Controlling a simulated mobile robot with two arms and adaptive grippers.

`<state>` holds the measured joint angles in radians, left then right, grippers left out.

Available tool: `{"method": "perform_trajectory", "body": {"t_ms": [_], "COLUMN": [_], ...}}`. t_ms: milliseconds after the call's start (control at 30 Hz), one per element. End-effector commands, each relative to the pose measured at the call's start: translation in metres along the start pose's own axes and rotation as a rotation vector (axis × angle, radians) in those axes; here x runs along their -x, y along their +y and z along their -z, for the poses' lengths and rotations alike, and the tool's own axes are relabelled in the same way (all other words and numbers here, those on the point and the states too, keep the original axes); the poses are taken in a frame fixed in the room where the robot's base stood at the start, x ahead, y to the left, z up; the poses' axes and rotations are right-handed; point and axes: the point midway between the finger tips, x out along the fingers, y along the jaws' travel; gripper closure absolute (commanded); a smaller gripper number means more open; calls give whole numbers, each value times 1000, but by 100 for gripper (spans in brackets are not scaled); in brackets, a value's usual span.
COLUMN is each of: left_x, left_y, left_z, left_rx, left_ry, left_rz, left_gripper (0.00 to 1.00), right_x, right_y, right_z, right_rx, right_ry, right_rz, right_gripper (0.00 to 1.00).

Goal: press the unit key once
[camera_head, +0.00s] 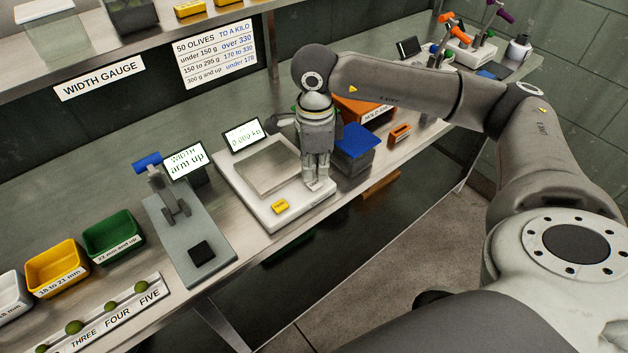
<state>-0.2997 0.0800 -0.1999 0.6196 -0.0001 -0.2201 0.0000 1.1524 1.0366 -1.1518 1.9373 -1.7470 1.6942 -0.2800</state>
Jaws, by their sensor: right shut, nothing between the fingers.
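The white scale (238,190) stands on the steel bench with a square steel pan (266,168) on top. Its display (243,136) reads about 0.000 kg. A yellow key (280,206) shows on the scale's front edge; its label is too small to read for sure. My right gripper (315,186) points down with its fingers shut and empty, over the right front part of the scale, right of the yellow key. No separate unit key shows clearly; that corner is partly hidden by the fingers. I cannot tell whether the fingertips touch the scale. My left gripper is not in view.
Left of the scale stands the width gauge (190,235) with a blue-handled lever and a screen reading "arm up". Green (113,236) and yellow (57,268) bins are further left. A blue-topped block (357,141) and orange items stand close right of the gripper.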

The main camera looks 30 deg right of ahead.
Motion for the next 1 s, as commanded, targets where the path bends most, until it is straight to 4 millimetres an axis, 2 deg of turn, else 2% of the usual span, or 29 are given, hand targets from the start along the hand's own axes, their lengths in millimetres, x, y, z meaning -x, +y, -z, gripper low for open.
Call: {"method": "perform_trajectory", "body": {"t_ms": [567, 1000], "left_x": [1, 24], "left_y": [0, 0], "left_z": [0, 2], "left_rx": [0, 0], "left_ry": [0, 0], "left_rz": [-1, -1], "left_gripper": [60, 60], "right_x": [1, 40], "right_y": [0, 0], "right_z": [0, 0], "right_rx": [0, 0], "right_ry": [0, 0], "right_rz": [1, 2], "right_gripper": [100, 100]}}
